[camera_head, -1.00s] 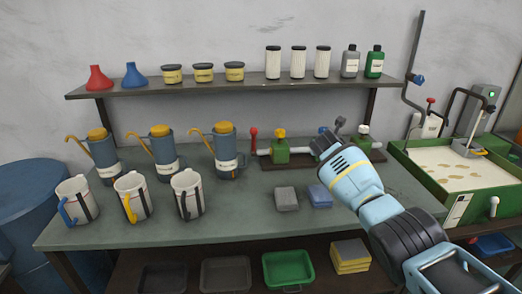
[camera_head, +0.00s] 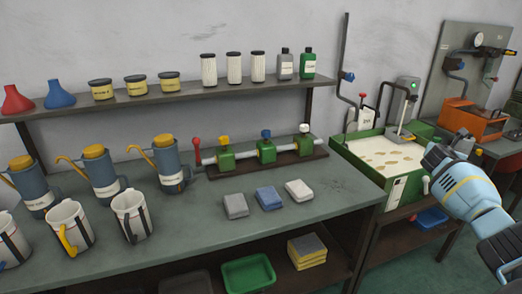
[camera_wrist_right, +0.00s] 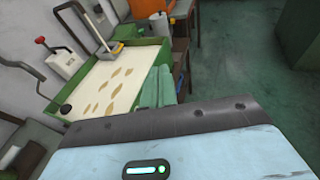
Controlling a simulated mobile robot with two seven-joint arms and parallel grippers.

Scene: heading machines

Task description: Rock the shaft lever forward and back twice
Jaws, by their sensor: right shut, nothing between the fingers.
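No part is plainly marked as the shaft lever, and I cannot tell which one it is. By the green tank (camera_head: 352,162) of pale liquid stand a short red-knobbed lever (camera_head: 363,98) and a bent dark arm (camera_head: 405,112) reaching over the liquid. My right gripper (camera_head: 430,157) is shut and empty, at the tank's right side in the head view. The right wrist view shows the tank (camera_wrist_right: 105,85) and the red-knobbed lever (camera_wrist_right: 40,40) beyond the gripper. My left gripper is out of view.
A bench (camera_head: 200,226) holds blue cans, white mugs, several blocks and a valve manifold (camera_head: 265,155). A shelf (camera_head: 180,98) above carries funnels, jars and bottles. An orange machine (camera_head: 470,122) stands behind my right gripper. Green floor shows at the lower right.

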